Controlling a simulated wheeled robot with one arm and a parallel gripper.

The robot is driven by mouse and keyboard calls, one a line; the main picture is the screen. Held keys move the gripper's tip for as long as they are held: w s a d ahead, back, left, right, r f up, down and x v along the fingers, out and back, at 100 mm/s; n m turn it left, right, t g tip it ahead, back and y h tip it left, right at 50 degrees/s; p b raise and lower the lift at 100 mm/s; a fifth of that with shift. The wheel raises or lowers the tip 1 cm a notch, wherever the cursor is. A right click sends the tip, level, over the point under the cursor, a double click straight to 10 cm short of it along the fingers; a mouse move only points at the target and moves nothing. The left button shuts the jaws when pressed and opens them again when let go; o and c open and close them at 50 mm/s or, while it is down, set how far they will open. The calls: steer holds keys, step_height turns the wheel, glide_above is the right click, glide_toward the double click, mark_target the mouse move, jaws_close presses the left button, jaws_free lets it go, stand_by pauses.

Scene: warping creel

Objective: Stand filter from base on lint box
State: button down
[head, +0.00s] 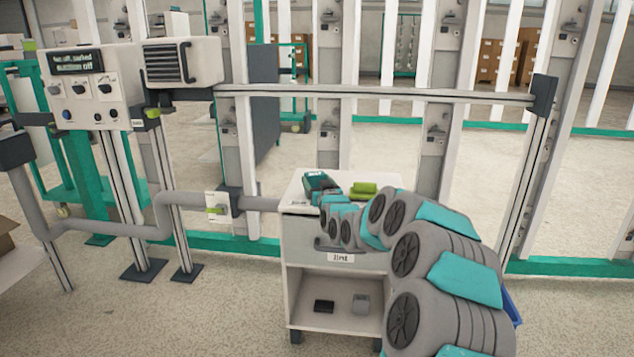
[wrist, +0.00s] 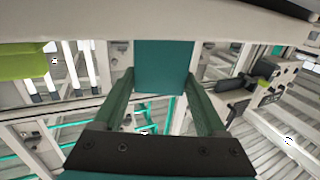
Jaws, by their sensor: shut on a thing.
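The lint box (head: 302,231) is a pale cabinet labelled "lint" with an open lower shelf. My arm reaches over its top from the right. My gripper (wrist: 163,100) is shut on a teal block, which I take to be the filter (wrist: 163,66), with a finger on each side. In the wrist view the block's far end meets the pale edge of the box top; I cannot tell whether it rests there. In the head view a dark teal shape (head: 317,181) shows at the arm's end over the back left of the top, partly hidden by my wrist.
A yellow-green block (head: 364,188) lies on the box top beside my gripper, and shows in the wrist view (wrist: 22,63). A dark item (head: 324,306) and a grey item (head: 361,303) sit on the lower shelf. A grey pipe (head: 180,200), a control panel (head: 88,88) and a rail (head: 380,93) stand near.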

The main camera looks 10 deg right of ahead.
steer(key=shift+c, duration=1.9)
jaws_free()
steer(key=shift+f, duration=0.15)
steer(key=o, duration=0.4)
steer(key=shift+r, duration=0.2)
steer(key=s, duration=0.8)
steer(key=s+d, duration=0.1)
steer(key=s, duration=0.3)
steer(key=shift+b, duration=0.35)
